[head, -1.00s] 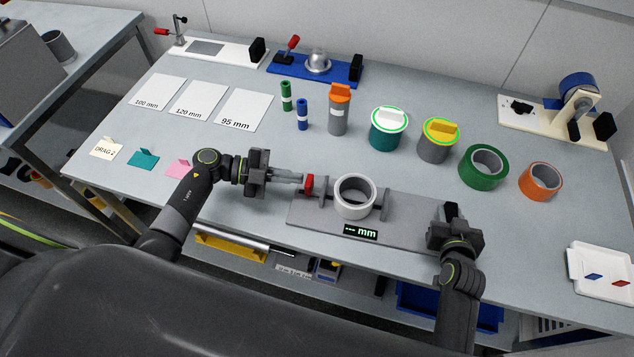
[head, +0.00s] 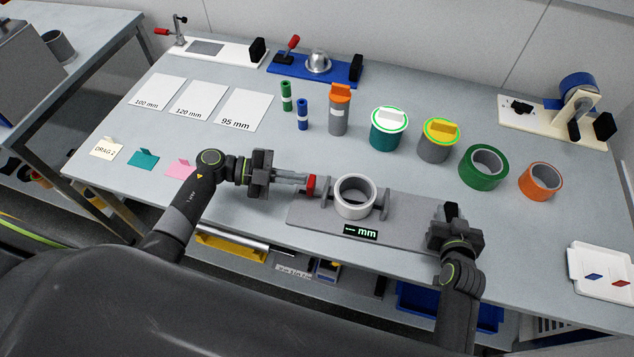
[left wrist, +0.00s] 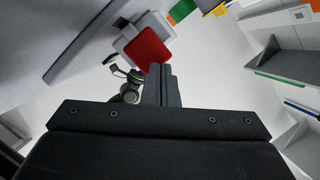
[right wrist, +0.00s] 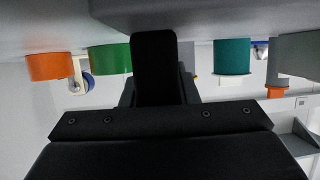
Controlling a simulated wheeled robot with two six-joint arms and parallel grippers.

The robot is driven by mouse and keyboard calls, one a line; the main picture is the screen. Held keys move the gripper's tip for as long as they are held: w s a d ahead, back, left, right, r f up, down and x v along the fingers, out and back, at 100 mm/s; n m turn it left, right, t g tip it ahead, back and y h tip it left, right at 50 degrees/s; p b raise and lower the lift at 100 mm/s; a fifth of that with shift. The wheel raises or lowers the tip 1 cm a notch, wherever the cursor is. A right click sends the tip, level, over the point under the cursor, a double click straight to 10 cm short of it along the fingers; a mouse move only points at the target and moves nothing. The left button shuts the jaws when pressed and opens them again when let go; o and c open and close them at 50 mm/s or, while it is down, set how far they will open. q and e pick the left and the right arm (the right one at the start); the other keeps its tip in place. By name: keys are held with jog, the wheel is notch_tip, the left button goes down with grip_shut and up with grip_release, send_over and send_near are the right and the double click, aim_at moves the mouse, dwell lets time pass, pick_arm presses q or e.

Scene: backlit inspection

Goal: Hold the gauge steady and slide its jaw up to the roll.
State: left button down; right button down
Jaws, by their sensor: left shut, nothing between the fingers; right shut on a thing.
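The grey gauge (head: 410,232) lies at the table's front, its display (head: 361,232) showing dashes and "mm". A pale grey-white roll (head: 355,209) stands on it between two upright jaw plates. The left jaw (head: 327,191) carries a red pad (head: 311,185) and seems to have a small gap to the roll. My left gripper (head: 304,180) is shut and empty, its tips at the red pad; the pad also shows in the left wrist view (left wrist: 148,47). My right gripper (head: 450,222) is shut on the black grip (head: 451,208) at the gauge's right end; its fingertips are partly hidden.
Green tape (head: 484,167) and orange tape (head: 541,181) stand behind and right of the gauge. Lidded canisters (head: 389,130) stand behind it. A white tray (head: 600,272) lies at the right edge. Labelled cards (head: 198,101) lie back left.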

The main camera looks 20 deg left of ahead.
aim_at(310, 182)
pick_arm(q)
jog(key=shift+w+d, duration=0.15)
jog(key=shift+d, duration=1.7)
jog(key=shift+a, duration=0.15)
jog(key=shift+a, duration=1.95)
jog(key=v, duration=1.2)
jog(key=shift+s, duration=0.2)
